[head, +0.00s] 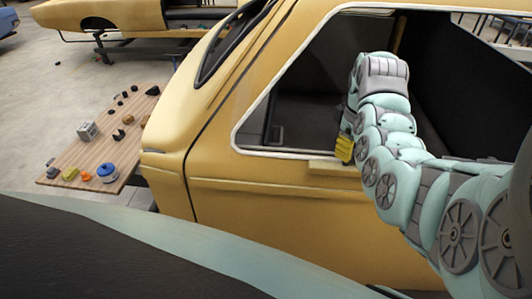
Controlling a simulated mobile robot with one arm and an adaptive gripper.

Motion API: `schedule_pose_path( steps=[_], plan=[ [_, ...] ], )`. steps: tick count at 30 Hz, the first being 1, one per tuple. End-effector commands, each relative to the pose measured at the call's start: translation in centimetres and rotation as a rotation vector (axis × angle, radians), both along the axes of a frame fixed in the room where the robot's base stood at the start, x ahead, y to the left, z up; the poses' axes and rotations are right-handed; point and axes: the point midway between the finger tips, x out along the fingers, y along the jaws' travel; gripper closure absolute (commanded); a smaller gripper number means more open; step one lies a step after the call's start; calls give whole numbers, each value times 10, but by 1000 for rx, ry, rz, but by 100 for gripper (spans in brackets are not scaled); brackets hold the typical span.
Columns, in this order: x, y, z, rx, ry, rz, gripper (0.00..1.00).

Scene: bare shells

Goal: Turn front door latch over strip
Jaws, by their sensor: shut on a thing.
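My gripper (345,148), with yellow showing at its end, is at the lower edge of the yellow car shell's front door window. It is low against the sill and mostly hidden by my own arm. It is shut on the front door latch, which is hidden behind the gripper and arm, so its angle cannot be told. A pale tan strip (328,163) lies along the sill just below and left of the gripper. The front door (270,200) is yellow, with a light-edged, open window frame.
A wooden table (75,158) at left holds a grey box (87,131), a blue round thing (106,170) and several small parts. Another yellow car shell (110,14) stands behind.

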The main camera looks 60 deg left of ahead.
Motion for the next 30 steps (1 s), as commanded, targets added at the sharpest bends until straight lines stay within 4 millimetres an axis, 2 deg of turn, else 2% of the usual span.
schedule_pose_path(
  steps=[6, 7, 16, 30],
  plan=[
    [1, -1, -1, -1, -3, -3, 100],
    [1, -1, -1, -1, -3, -4, 73],
    [1, -1, 0, 0, -1, -3, 42],
    [0, 0, 0, 0, 0, -16, 41]
  ],
)
